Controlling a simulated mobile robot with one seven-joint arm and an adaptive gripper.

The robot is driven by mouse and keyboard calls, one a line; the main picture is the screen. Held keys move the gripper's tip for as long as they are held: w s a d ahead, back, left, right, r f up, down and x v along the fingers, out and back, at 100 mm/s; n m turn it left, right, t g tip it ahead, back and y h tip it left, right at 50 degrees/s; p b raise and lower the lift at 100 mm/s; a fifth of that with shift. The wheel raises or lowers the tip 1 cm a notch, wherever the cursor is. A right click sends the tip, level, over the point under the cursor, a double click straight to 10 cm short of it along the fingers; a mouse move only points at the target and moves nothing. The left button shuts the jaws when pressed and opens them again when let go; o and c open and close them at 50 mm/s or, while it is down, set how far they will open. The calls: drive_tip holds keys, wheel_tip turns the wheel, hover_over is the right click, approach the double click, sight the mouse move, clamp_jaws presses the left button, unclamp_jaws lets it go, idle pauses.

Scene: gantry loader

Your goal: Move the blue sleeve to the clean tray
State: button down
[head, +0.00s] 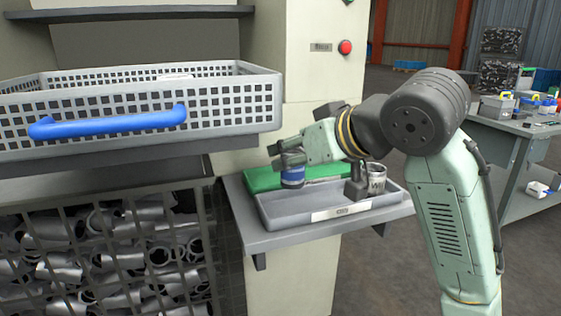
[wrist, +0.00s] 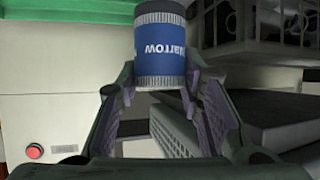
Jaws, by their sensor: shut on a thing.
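The blue sleeve (head: 292,179) is a short cylinder with a blue band and grey ends. It hangs below my gripper (head: 290,156), in front of the green tray and near the left end of the grey tray. In the wrist view the sleeve (wrist: 160,48) shows white lettering and sits between the fingertips. My gripper is shut on it. A grey tray (head: 280,215) with a white front label lies on the shelf; the label is too small to read. A green tray (head: 262,180) lies behind it. I cannot tell which is the clean tray.
A metal cylinder (head: 377,180) stands at the right of the grey tray, partly behind my arm. A perforated grey basket (head: 230,105) with a blue handle sits to the left. A mesh bin (head: 110,250) of metal parts is below. A red button (head: 345,47) is on the cabinet.

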drive_tip(key=w+a, duration=0.2)
drive_tip(key=w, duration=0.5)
drive_tip(key=w+a, duration=0.3)
drive_tip(key=w, duration=0.4)
drive_tip(key=f, duration=0.6)
drive_tip(key=shift+d+f, duration=0.3)
drive_tip(key=shift+f, duration=0.05)
drive_tip(key=shift+w+a+f, duration=0.15)
drive_tip(key=shift+w, duration=0.05)
drive_tip(key=shift+f, duration=0.2)
drive_tip(key=c, duration=1.1)
unclamp_jaws()
